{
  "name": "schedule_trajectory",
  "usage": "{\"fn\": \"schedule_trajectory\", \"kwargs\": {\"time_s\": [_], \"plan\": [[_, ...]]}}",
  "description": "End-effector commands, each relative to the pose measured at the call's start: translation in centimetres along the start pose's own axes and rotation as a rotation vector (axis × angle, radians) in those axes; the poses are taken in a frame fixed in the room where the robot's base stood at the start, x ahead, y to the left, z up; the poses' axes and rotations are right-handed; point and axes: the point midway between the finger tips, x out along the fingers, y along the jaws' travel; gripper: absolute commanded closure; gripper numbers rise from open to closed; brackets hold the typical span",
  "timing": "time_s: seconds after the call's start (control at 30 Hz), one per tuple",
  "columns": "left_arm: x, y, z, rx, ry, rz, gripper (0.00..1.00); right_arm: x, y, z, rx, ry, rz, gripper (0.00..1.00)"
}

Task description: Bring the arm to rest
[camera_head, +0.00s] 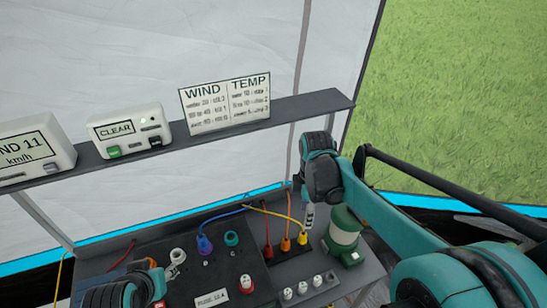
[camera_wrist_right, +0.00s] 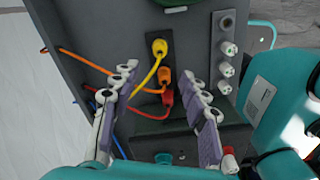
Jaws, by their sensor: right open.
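My right arm (camera_head: 385,205) reaches in from the right in the head view. Its gripper (camera_head: 308,215) points down over the table, near the yellow plug. In the right wrist view the right gripper (camera_wrist_right: 163,105) is open, with nothing between its two fingers. Beyond the fingers lie a yellow plug (camera_wrist_right: 159,48), an orange plug (camera_wrist_right: 163,76) and a red plug (camera_wrist_right: 167,98) in a dark strip. I cannot tell whether the fingers touch any cable. My left arm (camera_head: 118,293) shows only partly at the lower left edge; its finger state is unclear.
A green and cream canister (camera_head: 343,236) stands close to the right gripper. A shelf (camera_head: 230,130) above holds a wind display (camera_head: 30,150), a clear display (camera_head: 130,130) and a sign (camera_head: 225,104).

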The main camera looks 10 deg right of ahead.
Motion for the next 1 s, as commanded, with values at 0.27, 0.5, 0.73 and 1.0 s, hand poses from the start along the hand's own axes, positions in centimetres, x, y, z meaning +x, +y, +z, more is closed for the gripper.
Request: {"fn": "schedule_trajectory", "kwargs": {"time_s": [0.27,0.5,0.73,1.0], "plan": [[0.0,0.0,0.0,0.000,0.000,0.000,0.60,-1.6,-2.7,-0.5,0.271,0.037,0.124,0.55],[0.0,0.0,0.0,0.000,0.000,0.000,0.60,-2.8,-7.3,-1.1,0.817,0.229,0.330,0.55],[0.0,0.0,0.0,0.000,0.000,0.000,0.60,-2.5,-9.9,-1.5,1.188,0.451,0.411,0.55],[0.0,0.0,0.0,0.000,0.000,0.000,0.60,-2.4,-10.4,-1.6,1.300,0.530,0.420,0.55]]}}
